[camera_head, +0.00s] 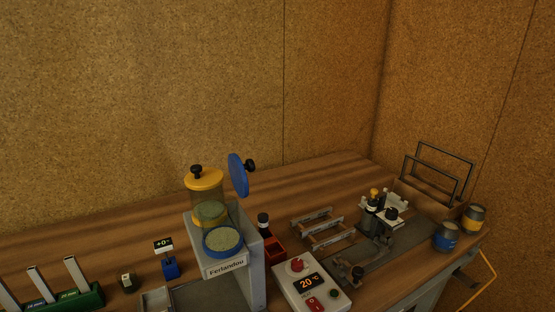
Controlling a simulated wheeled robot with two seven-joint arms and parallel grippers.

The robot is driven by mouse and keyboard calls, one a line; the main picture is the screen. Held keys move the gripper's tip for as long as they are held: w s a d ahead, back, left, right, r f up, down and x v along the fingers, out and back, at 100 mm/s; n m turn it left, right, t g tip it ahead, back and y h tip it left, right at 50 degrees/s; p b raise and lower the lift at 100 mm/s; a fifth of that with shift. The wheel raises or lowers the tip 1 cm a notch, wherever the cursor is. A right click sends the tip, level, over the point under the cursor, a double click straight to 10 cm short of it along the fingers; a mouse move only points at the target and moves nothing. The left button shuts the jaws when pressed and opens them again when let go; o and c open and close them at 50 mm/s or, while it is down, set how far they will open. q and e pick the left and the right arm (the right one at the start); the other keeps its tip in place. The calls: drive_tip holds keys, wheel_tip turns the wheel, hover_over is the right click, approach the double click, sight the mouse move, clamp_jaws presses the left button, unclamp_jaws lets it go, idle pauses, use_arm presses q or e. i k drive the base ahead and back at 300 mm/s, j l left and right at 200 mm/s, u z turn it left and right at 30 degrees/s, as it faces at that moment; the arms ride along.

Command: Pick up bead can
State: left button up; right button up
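Two small cans stand near the right end of the wooden table. One is a grey can with a yellow band (474,217); the other is a blue can with a small yellow mark (446,237). They are side by side, and the blue one is nearer to me. I cannot tell from their labels which is the bead can. Neither of my grippers is in view, and nothing is seen touching the cans.
A dark wire frame (438,170) rises behind the cans. A clamp fixture (378,228) is left of them. A control box reading 20 °C (312,287) and a "Ferlandou" machine (226,268) with a yellow-lidded hopper (204,180) stand further left. Wooden walls close the back.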

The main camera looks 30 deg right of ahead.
sight(446, 237)
drive_tip(key=l+u, duration=0.15)
drive_tip(key=l, duration=0.35)
drive_tip(key=k+l+u, duration=0.1)
drive_tip(key=l, duration=0.35)
drive_tip(key=k+l+u, duration=0.15)
drive_tip(key=l, duration=0.3)
drive_tip(key=z, duration=0.4)
drive_tip(key=k+z, duration=0.1)
drive_tip(key=z, duration=1.1)
drive_tip(key=k+z, duration=0.1)
drive_tip(key=z, duration=0.3)
drive_tip(key=k+l+u, duration=0.1)
drive_tip(key=u, duration=1.9)
drive_tip(key=z, duration=2)
